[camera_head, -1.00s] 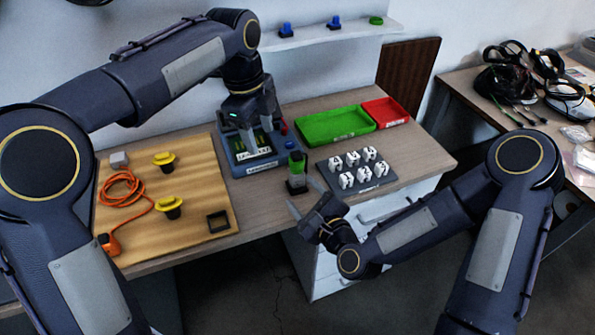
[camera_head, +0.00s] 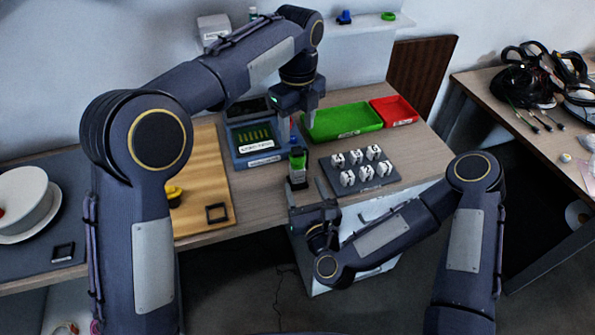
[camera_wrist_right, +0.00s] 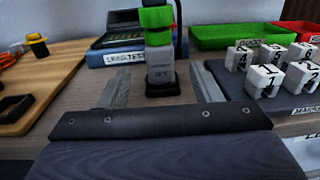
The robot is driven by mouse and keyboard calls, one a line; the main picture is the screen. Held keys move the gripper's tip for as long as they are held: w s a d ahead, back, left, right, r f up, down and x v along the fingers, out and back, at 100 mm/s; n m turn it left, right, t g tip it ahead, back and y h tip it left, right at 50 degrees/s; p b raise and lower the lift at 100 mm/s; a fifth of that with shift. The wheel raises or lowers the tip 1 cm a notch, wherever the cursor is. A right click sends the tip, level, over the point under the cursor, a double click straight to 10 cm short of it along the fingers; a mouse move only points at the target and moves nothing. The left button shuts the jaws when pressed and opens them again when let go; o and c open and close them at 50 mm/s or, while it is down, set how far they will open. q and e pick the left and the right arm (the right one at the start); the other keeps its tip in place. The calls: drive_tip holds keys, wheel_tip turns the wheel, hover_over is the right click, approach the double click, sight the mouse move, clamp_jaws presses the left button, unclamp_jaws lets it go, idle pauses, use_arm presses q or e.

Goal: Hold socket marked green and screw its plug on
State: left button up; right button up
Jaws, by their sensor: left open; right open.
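The green-marked socket (camera_head: 298,166) stands upright on a dark base near the table's front edge. In the right wrist view the socket (camera_wrist_right: 160,62) is grey with green parts at its top; whether the uppermost green part is separate is unclear. My right gripper (camera_head: 307,190) is open in front of it, its fingers (camera_wrist_right: 160,85) pointing at the socket from either side, apparently short of it. My left gripper (camera_head: 297,118) is open, above and behind the socket, beside the lead tester (camera_head: 258,158). I cannot clearly identify the plug.
A dark rack (camera_head: 383,183) with several numbered white blocks stands right of the socket. Behind it are a green tray (camera_head: 343,133) and a red tray (camera_head: 413,121). A small blue and red item (camera_head: 293,140) is close below my left gripper. A wooden board (camera_head: 207,160) lies left.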

sight(299, 176)
drive_tip(key=x, duration=0.6)
drive_tip(key=shift+w, duration=0.25)
drive_tip(key=shift+c, duration=0.2)
clamp_jaws()
